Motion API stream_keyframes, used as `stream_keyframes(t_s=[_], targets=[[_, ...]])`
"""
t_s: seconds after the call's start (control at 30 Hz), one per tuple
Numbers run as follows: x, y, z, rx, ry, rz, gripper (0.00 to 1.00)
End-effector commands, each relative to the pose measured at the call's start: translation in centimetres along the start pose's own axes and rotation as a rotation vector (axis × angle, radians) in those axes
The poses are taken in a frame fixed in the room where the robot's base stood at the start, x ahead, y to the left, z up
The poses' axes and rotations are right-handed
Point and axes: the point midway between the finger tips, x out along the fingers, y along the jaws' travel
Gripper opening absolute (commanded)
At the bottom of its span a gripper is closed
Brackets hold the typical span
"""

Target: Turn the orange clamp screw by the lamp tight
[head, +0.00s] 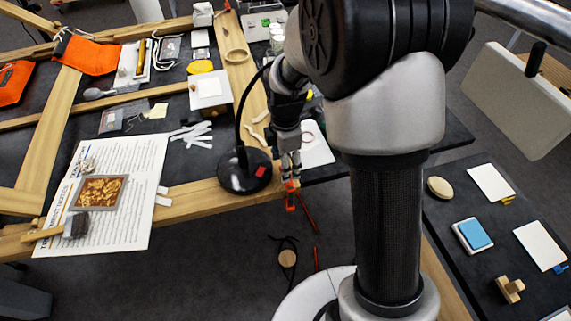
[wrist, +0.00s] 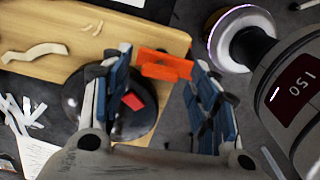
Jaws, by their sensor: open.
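The orange clamp screw (head: 290,198) is at the front edge of the wooden bench frame, just right of the lamp's black round base (head: 236,182). In the wrist view the orange part (wrist: 165,66) shows between my fingertips, near the edge of the wood. My gripper (head: 290,178) points down over it from above. Its two blue-padded fingers (wrist: 158,72) are apart, one on each side of the orange part. I cannot tell whether either finger touches it. The lamp base with its red patch (wrist: 133,101) lies partly behind the left finger.
A printed sheet (head: 120,165) with a framed gilt piece (head: 100,192) and a brush (head: 75,226) lies left. White strips (head: 192,133) lie behind the lamp base. A dark body with lit digits (wrist: 302,88) stands close on the right in the wrist view.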

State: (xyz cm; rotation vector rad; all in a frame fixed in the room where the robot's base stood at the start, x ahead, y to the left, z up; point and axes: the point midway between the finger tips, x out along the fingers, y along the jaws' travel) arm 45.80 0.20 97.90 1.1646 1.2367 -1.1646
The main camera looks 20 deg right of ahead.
Motion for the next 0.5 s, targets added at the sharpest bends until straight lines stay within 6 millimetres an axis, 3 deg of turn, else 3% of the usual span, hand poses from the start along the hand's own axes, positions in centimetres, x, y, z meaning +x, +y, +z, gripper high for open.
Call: stream_keyframes(t_s=[0.3,0.5], targets=[[0.26,-0.01,0.00,0.000,0.000,0.000,0.55],[0.24,-0.01,0.00,0.000,0.000,0.000,0.42]])
